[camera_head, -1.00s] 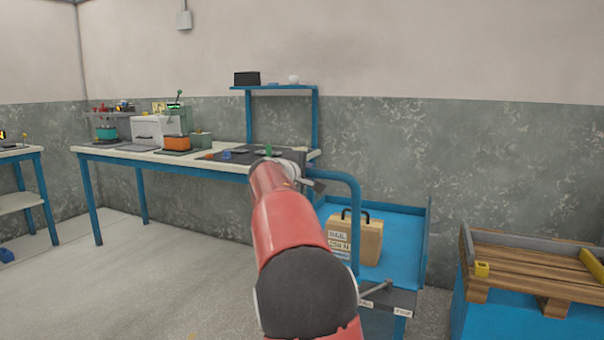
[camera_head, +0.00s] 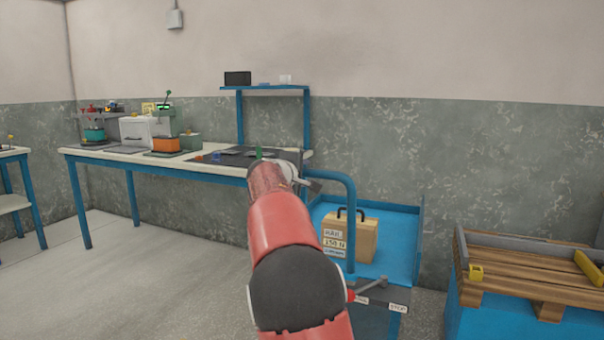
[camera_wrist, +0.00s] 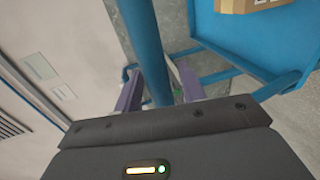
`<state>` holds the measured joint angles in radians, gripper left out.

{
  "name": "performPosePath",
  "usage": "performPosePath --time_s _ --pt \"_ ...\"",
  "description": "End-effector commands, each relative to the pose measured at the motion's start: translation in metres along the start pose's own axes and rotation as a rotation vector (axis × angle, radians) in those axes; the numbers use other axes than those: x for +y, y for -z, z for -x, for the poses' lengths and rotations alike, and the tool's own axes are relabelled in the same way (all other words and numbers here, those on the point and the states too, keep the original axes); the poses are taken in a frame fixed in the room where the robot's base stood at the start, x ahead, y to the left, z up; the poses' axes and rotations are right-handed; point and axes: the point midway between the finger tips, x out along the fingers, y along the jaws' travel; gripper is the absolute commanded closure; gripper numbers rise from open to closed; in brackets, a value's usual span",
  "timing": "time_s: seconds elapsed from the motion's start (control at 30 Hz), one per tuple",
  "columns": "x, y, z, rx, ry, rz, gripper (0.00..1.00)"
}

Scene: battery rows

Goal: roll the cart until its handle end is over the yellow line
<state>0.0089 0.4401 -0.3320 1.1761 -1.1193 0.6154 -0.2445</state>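The blue cart (camera_head: 397,238) stands right of centre in the head view, by the back wall. Its bent tube handle (camera_head: 350,225) rises at its near left side. A tan case (camera_head: 366,243) with a dark grip and labels stands on the deck. In the wrist view the handle tube (camera_wrist: 150,48) runs between the purple fingers of my gripper (camera_wrist: 158,78), which sit close against both its sides. The deck (camera_wrist: 288,62) and part of the case (camera_wrist: 236,5) show at upper right. My arm hides part of the cart's near side.
A long workbench (camera_head: 110,157) with blue legs and several devices stands left of the cart. A wooden pallet (camera_head: 530,275) on a blue base stands close on the right. Open floor (camera_head: 150,270) lies at the left front.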

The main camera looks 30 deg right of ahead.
Motion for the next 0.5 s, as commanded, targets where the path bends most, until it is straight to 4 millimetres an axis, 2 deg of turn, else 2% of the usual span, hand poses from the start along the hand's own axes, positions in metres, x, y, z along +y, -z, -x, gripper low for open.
performPosePath --time_s 0.3,0.37,0.5 --pt "0.001 0.0 0.002 0.002 -0.002 0.0 0.57" --pt "0.0 0.001 0.007 0.003 -0.002 -0.001 0.57" --pt "-0.001 0.001 0.028 0.005 -0.002 -0.002 0.57"
